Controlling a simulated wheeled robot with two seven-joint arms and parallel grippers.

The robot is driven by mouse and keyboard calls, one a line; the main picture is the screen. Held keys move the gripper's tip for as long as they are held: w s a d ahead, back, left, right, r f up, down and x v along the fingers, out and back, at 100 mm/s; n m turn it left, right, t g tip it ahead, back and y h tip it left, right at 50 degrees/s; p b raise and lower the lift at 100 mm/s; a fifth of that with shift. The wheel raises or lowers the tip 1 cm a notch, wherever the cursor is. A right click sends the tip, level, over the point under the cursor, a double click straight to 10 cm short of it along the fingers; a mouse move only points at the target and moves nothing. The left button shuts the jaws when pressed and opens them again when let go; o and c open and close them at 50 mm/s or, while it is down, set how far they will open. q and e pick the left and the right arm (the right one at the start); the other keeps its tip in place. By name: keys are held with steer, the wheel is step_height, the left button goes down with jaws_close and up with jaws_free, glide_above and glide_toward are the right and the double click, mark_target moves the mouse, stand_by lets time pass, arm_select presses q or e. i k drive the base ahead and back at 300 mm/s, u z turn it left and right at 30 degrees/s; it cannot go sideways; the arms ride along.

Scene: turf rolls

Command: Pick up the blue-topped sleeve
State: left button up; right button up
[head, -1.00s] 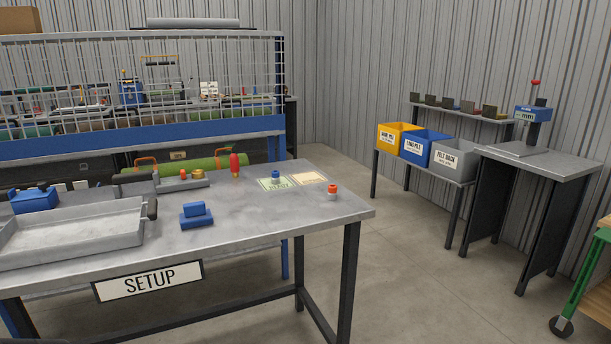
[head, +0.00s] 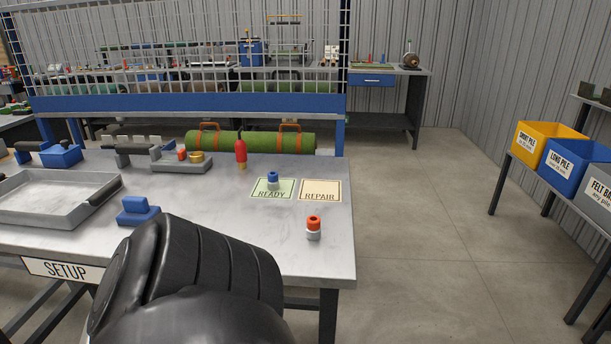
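The blue-topped sleeve (head: 273,180) stands upright on the green READY card (head: 265,190) on the setup table (head: 210,222). Its lower part is pale. A similar sleeve with an orange-red top (head: 314,227) stands upright on bare tabletop nearer the right front edge. A dark part of my own arm fills the bottom centre of the head view and covers some of the table's front edge. Neither gripper's fingers show.
The REPAIR card (head: 320,191) lies empty beside READY. A red-topped tool (head: 241,154), a grey holder (head: 181,166), a blue block (head: 138,210) and a grey tray (head: 55,194) are on the table. A mesh fence (head: 190,103) stands behind.

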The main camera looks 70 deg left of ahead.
mark_target(273, 182)
steer(key=u, duration=1.95)
